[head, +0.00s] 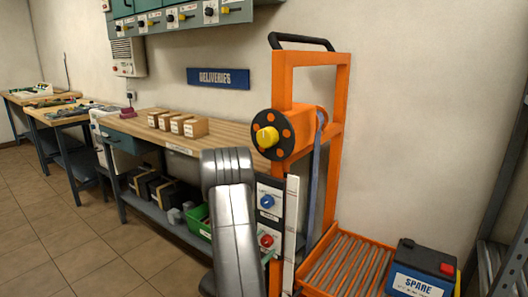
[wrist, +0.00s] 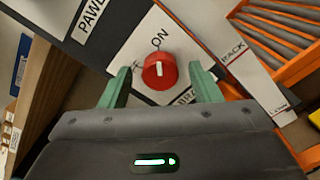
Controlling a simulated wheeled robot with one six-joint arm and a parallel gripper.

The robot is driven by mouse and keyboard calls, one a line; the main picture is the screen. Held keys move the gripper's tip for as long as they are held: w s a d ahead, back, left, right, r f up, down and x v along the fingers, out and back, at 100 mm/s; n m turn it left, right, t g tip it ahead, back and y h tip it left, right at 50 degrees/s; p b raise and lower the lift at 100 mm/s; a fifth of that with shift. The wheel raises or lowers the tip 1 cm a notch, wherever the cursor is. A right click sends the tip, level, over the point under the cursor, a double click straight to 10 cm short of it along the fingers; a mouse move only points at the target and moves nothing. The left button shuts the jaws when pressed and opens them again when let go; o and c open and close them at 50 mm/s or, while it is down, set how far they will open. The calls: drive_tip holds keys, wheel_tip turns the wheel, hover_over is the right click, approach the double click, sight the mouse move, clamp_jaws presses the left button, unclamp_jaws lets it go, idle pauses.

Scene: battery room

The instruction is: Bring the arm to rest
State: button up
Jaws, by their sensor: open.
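My gripper (wrist: 160,85) is open, its two green fingers standing apart on either side of the red knob (wrist: 159,71) in the wrist view. A gap shows between each finger and the knob; I cannot tell how far the tips are from the panel. The knob sits on a white label plate with "ON" above it and other lettering partly hidden by the fingers. In the head view the red knob (head: 266,240) is low on the orange stand's panel. My grey arm reaches up in front of it and hides most of my gripper.
An orange roller tray (head: 318,245) and a spare battery (head: 420,270) are at right. A wooden bench (head: 225,137) with several small boxes is at left. Open floor lies front left.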

drive_tip(key=shift+r+n+p, duration=0.15)
drive_tip(key=shift+n+p, duration=1.5)
drive_tip(key=shift+p, duration=0.9)
drive_tip(key=shift+r+n+p, duration=0.1)
drive_tip(key=shift+n+p, duration=1.55)
drive_tip(key=shift+p, duration=0.85)
drive_tip(key=n+p, duration=0.3)
drive_tip(key=p, duration=0.2)
drive_tip(key=shift+n, duration=0.3)
drive_tip(key=shift+f+n+p, duration=0.2)
drive_tip(key=shift+n+p, duration=0.8)
drive_tip(key=shift+p, duration=0.15)
